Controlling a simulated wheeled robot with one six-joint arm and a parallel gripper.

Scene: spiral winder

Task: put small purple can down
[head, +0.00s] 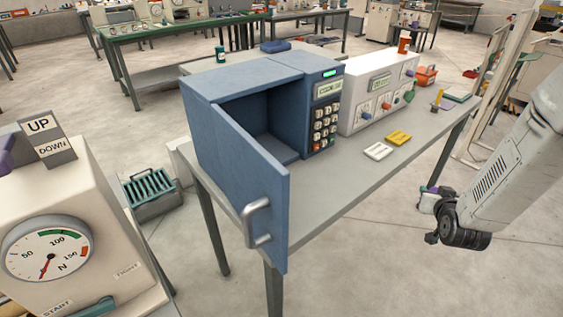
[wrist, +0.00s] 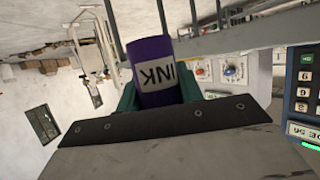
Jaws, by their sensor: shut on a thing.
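The small purple can (wrist: 150,55), with a white INK label, is held between the teal fingers of my gripper (wrist: 160,92) in the wrist view. The label reads upside down there, and the can's lower part in that picture is hidden behind the gripper's dark front plate. In the head view my gripper (head: 432,202) is at the right, beyond the right-hand edge of the grey table (head: 345,195). A small purple patch of the can (head: 446,190) shows there, mostly hidden by my wrist.
A blue cabinet (head: 238,85) with a keypad stands on the table, its door (head: 240,185) swung open and its inside empty. A white panel box (head: 375,92) stands beside it. White and yellow pieces (head: 399,138) lie in front. A gauge machine (head: 60,220) is at left.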

